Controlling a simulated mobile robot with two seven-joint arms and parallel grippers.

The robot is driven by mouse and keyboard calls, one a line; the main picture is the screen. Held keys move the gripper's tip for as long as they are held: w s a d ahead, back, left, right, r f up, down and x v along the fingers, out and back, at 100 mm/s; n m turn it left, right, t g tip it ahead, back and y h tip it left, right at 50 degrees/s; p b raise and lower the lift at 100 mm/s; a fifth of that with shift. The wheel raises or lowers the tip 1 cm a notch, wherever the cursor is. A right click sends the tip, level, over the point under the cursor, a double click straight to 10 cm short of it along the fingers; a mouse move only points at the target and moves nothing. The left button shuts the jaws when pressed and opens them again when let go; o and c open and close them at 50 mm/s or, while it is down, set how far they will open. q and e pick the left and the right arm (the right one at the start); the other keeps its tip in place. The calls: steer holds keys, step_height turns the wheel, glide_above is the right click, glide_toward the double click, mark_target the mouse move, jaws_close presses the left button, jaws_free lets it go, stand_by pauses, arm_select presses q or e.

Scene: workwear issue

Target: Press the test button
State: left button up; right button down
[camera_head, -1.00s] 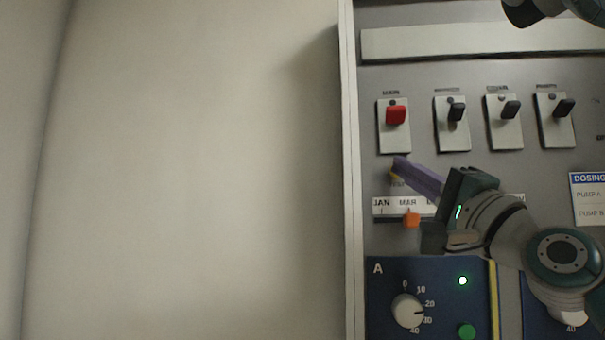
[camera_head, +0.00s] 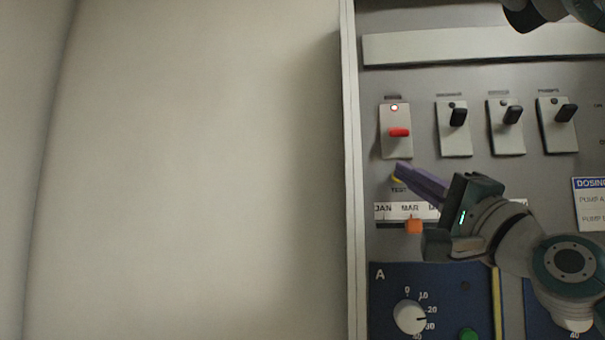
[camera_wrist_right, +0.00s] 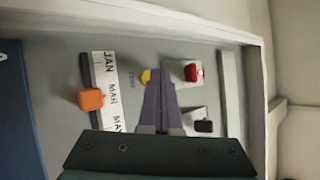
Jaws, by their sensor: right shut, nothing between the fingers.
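The test button is yellow and sits above the label TEST; in the head view its edge (camera_head: 397,179) shows beside my fingertips, and it also shows in the wrist view (camera_wrist_right: 146,76). My right gripper (camera_head: 402,170) is shut and empty, its purple fingers (camera_wrist_right: 158,85) pointing at the panel. The fingertips overlap the button and partly hide it; I cannot tell whether they press on it. My left gripper is not in view.
Above the button is the main switch, with a red lever (camera_head: 400,132) and a lit lamp. Several black-levered switches (camera_head: 458,117) stand to its right. Below is a month strip with an orange slider (camera_head: 414,227), then blue panel A (camera_head: 385,300). A cream surface (camera_head: 200,170) fills the left.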

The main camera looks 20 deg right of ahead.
steer(key=shift+s+a, duration=0.1)
steer(key=shift+s, duration=0.15)
steer(key=s+a+p, duration=0.1)
steer(key=s+p, duration=0.1)
steer(key=s, duration=0.1)
steer(key=s+a+p, duration=0.1)
steer(key=shift+s+a, duration=0.15)
steer(key=shift+a, duration=0.2)
stand_by(0.8)
